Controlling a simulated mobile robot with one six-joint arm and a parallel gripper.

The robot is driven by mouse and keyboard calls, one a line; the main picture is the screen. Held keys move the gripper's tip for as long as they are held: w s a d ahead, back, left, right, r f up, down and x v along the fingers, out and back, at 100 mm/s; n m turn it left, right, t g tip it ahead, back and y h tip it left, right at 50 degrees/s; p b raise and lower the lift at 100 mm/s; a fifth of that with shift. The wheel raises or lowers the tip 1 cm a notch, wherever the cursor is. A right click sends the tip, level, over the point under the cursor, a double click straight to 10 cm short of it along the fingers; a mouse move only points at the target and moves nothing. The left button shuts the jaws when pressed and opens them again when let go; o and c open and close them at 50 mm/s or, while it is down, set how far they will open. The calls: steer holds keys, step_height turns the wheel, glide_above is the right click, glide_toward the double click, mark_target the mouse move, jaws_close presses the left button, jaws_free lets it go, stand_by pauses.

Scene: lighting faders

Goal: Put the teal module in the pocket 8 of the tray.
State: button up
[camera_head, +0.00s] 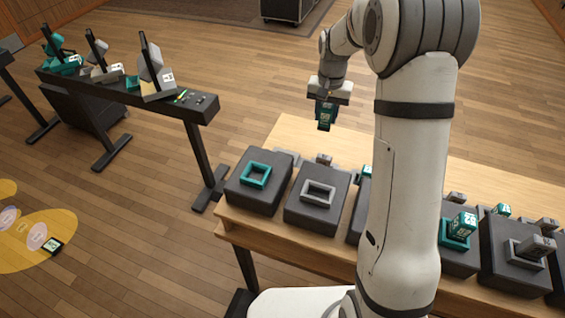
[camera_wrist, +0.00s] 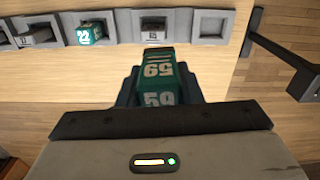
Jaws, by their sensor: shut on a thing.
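My gripper (camera_head: 328,98) is shut on a teal module (camera_head: 325,117) and holds it up over the far edge of the wooden table. In the wrist view the module (camera_wrist: 160,82) shows the number 59 between the fingers of my gripper (camera_wrist: 160,98). A row of grey tray pockets (camera_wrist: 232,28) runs along the top of the wrist view, apart from the module. The rightmost visible pocket looks empty. The pockets beside it hold a grey module (camera_wrist: 153,28), a teal module marked 22 (camera_wrist: 90,33) and another grey module (camera_wrist: 38,38). I cannot read any pocket numbers.
Dark boxes stand along the table's near side, one with a teal square frame (camera_head: 256,174), one with a grey frame (camera_head: 319,192). Another teal module (camera_head: 460,224) stands on a box at right. A black side bench (camera_head: 200,108) stands at left. Bare wood lies beyond the row.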

steer(key=w+a+f+b, duration=0.5)
steer(key=a+f+b, duration=0.2)
steer(key=a+f, duration=0.4)
steer(key=shift+m, duration=0.5)
steer(key=shift+w+a+f+p, duration=0.1)
steer(key=shift+a+f+p, duration=0.05)
steer(key=shift+f, duration=1.65)
steer(key=shift+w+a+f+p, duration=0.1)
steer(key=shift+a+f+p, duration=0.05)
steer(key=shift+f, duration=1.65)
steer(key=shift+w+a+f+p, duration=0.1)
steer(key=shift+a+f+p, duration=0.05)
steer(key=shift+f, duration=1.65)
steer(key=o, duration=1)
steer(key=shift+r, duration=0.1)
